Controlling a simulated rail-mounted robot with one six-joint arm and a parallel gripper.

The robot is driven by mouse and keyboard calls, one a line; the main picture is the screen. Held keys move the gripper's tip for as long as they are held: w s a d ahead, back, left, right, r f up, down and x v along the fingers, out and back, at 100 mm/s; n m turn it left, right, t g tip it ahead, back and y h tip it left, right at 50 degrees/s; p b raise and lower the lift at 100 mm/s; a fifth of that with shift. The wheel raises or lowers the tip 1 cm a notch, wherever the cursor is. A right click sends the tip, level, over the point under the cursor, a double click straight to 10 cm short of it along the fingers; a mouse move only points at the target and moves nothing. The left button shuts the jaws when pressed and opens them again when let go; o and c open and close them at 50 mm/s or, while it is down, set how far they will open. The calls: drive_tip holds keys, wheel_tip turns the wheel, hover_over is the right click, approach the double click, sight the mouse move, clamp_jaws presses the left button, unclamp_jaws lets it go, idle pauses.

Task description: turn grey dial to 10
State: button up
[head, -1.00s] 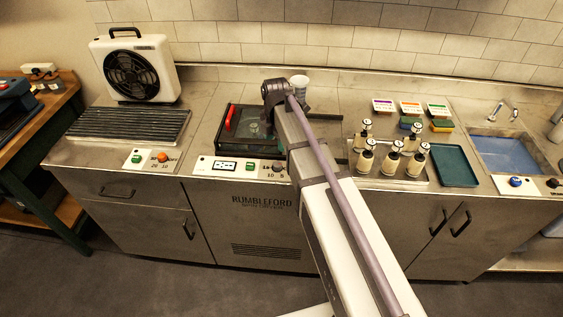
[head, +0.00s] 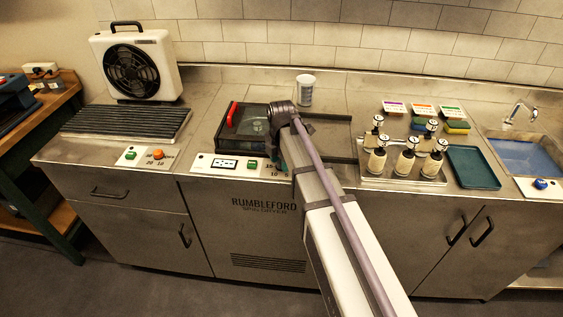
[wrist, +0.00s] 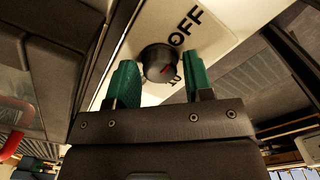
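The grey dial (wrist: 158,62) sits on a white panel (wrist: 205,18) in the wrist view, a red mark on its lower right side. "OFF" is printed to its upper right. A number just below it, beside the right finger, is partly hidden and seems to read 10. My gripper (wrist: 162,80) is open, one green finger on each side of the dial; whether they touch it I cannot tell. In the head view my gripper (head: 280,154) is at the panel's right end and my arm hides the dial. The panel (head: 205,165) shows there with a green button (head: 252,164).
The spin dryer's dark lid (head: 250,122) with a red handle (head: 232,113) lies behind the panel. Pump bottles (head: 405,162) and a teal tray (head: 473,168) are to the right. A fan (head: 135,66) and another panel (head: 146,157) are to the left.

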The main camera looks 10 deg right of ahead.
drive_tip(key=c, duration=0.7)
drive_tip(key=shift+m, duration=0.3)
drive_tip(key=m, duration=0.9)
drive_tip(key=shift+m, duration=0.4)
drive_tip(key=m, duration=1.3)
drive_tip(key=shift+m, duration=0.3)
